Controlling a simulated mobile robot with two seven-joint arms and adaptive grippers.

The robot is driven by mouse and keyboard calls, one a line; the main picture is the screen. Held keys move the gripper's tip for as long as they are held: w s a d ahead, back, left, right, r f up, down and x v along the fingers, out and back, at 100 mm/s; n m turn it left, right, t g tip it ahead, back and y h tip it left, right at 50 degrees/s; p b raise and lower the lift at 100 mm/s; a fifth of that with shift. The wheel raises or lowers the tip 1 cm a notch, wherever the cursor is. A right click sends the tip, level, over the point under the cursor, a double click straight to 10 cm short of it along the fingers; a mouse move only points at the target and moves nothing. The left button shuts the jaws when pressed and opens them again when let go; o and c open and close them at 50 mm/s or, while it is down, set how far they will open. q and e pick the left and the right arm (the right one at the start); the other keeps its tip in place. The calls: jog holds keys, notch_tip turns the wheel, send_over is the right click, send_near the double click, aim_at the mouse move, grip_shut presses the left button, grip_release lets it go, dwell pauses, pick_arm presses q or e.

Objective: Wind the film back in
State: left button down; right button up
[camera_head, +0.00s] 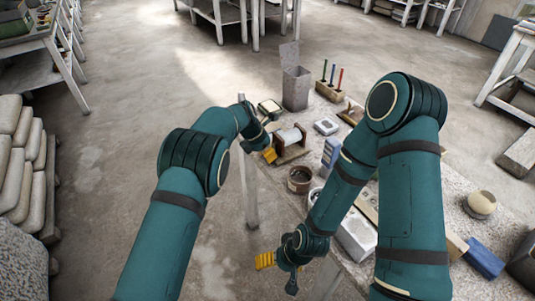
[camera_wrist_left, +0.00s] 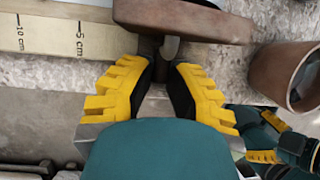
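A film winder stands on the table's near edge: a wooden stand (camera_head: 292,153) carrying a pale spool (camera_head: 290,136). My left gripper (camera_head: 269,154) is at its near left side. In the left wrist view, the yellow fingertips (camera_wrist_left: 162,69) close in on either side of a brown crank handle (camera_wrist_left: 157,90), just below a dark wooden part (camera_wrist_left: 185,18) with a grey metal pin (camera_wrist_left: 170,47). The pads look to be against the handle. Any loose film is too small to tell. My right gripper (camera_head: 279,274) hangs empty off the table's front edge, fingers apart.
A brown round pot (camera_head: 299,179) stands right of the winder; it shows in the left wrist view (camera_wrist_left: 284,72). A ruler (camera_wrist_left: 52,36) lies left there. A grey open tin (camera_head: 296,88) and a pen block (camera_head: 329,91) stand behind.

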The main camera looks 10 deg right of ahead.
dwell(0.3)
pick_arm(q)
jog(key=shift+w+f+t, duration=0.1)
jog(key=shift+t, duration=0.6)
jog(key=c, duration=1.1)
grip_release()
jog(key=shift+c, duration=0.2)
jog(key=v, duration=1.2)
jog(key=shift+d, duration=0.3)
